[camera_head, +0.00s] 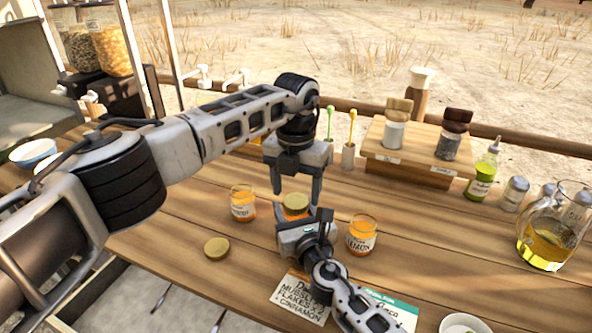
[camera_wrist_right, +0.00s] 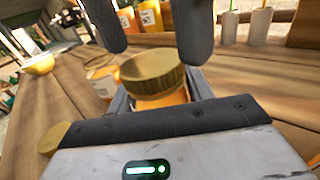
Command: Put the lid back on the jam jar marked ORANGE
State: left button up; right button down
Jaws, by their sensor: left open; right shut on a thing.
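A jam jar with orange contents (camera_head: 294,213) stands in the middle of the table, its label hidden. A gold lid (camera_head: 295,202) sits on its mouth; it also shows in the right wrist view (camera_wrist_right: 152,75). I cannot tell whether it is screwed down. My right gripper (camera_head: 303,220) is shut on this jar's body below the lid. My left gripper (camera_head: 296,187) points down over the lid, open, its fingers apart on either side. In the right wrist view, its dark fingers (camera_wrist_right: 147,35) hang above and behind the lid.
An open jar (camera_head: 243,205) stands to the left and an open jar marked LEMON (camera_head: 362,238) to the right. A loose gold lid (camera_head: 217,248) lies at front left. Cards (camera_head: 302,296) lie in front. An oil jug (camera_head: 548,235) and bottles stand at the right.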

pick_arm(q)
jog(key=shift+f, duration=0.9)
jog(key=shift+c, duration=0.3)
jog(key=c, duration=0.9)
jog(key=shift+c, duration=0.2)
jog(key=o, duration=1.2)
jog(key=shift+c, duration=0.2)
jog(key=shift+r, duration=0.1)
notch_tip(320, 180, up, 12)
